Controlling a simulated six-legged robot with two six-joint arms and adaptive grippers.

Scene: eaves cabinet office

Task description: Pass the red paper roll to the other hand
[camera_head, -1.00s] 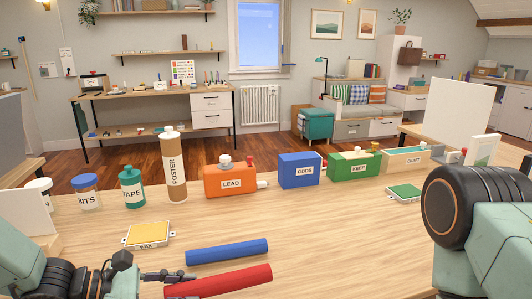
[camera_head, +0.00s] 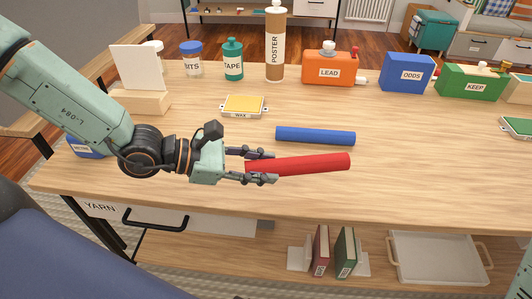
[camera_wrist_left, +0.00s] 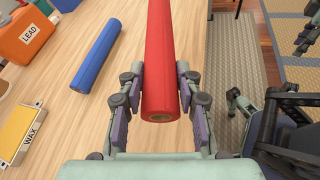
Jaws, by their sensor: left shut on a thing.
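The red paper roll (camera_head: 315,164) is near the front edge of the wooden table, pointing right from my left gripper (camera_head: 262,166). My left gripper is shut on the roll's left end. In the left wrist view, the red roll (camera_wrist_left: 168,60) sits between the two finger pads (camera_wrist_left: 160,105), with its open end towards the camera. I cannot tell whether the roll touches the tabletop.
A blue roll (camera_head: 315,136) lies just behind the red one. A yellow WAX pad (camera_head: 244,106) lies behind the gripper. An orange LEAD box (camera_head: 330,70), blue ODDS box (camera_head: 406,74) and green KEEP box (camera_head: 470,82) line the back. The table's right front (camera_head: 440,170) is clear.

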